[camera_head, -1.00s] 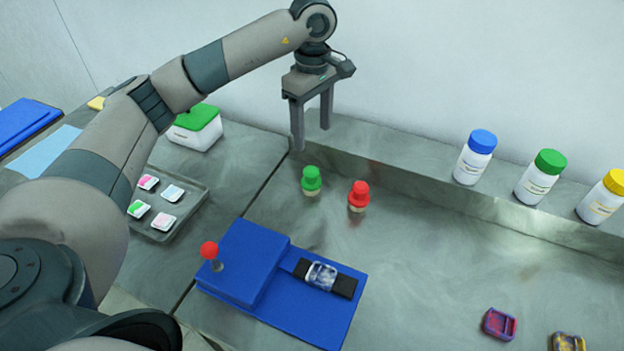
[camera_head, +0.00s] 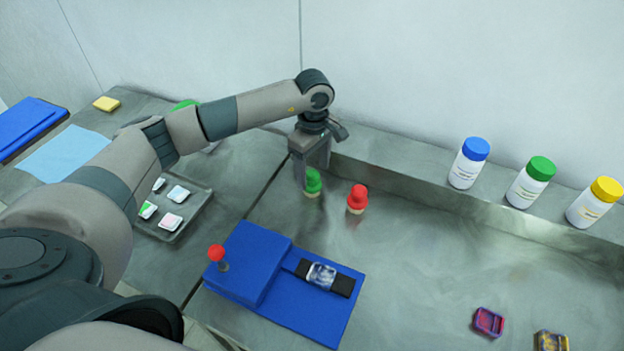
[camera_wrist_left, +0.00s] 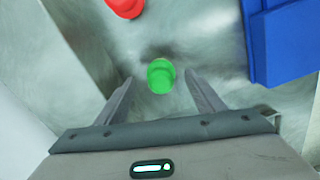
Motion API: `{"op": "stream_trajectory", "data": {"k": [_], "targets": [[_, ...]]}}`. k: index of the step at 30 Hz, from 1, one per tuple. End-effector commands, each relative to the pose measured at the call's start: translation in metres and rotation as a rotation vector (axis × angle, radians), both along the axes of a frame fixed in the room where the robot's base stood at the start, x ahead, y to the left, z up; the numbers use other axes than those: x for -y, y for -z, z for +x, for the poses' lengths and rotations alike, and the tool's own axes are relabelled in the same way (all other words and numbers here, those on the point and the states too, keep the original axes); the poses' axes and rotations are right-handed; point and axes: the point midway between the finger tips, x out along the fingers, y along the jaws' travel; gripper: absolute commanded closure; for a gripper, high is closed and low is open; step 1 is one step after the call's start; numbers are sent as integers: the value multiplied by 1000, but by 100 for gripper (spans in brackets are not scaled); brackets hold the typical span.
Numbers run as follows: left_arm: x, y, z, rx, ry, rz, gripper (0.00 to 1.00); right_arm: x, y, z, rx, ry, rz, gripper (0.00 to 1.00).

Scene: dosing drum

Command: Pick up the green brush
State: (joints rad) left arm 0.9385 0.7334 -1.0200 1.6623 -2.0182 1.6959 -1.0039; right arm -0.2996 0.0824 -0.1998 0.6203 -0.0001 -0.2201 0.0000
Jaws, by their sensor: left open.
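The green brush (camera_head: 313,181) stands upright on the metal bench, with a green knobbed top and a pale lower end. My left gripper (camera_head: 314,186) is open and points down right at the brush. In the left wrist view the green brush (camera_wrist_left: 161,75) shows from above, between the lines of the two fingers and around the level of their tips (camera_wrist_left: 160,82). I see no closed contact on it. My right gripper is in neither view.
A red brush (camera_head: 357,199) stands close to the right of the green one. A blue block fixture (camera_head: 262,262) with a red-knobbed lever (camera_head: 216,253) lies nearer. Bottles with blue, green and yellow caps (camera_head: 530,182) stand on the back ledge. Bench space right of the red brush is clear.

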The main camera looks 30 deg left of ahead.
Motion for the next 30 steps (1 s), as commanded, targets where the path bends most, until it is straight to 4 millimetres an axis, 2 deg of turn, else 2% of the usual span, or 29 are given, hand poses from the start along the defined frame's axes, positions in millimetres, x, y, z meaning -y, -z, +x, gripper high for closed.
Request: {"op": "stream_trajectory", "data": {"k": [11,16,24,30], "targets": [[0,3,0,0,0,0,38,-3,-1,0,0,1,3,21],[-1,7,0,-2,-1,1,38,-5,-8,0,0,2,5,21],[-4,31,-2,-4,-1,0,38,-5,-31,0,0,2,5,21],[-4,52,-1,-1,-1,0,38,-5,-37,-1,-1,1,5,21]]}}
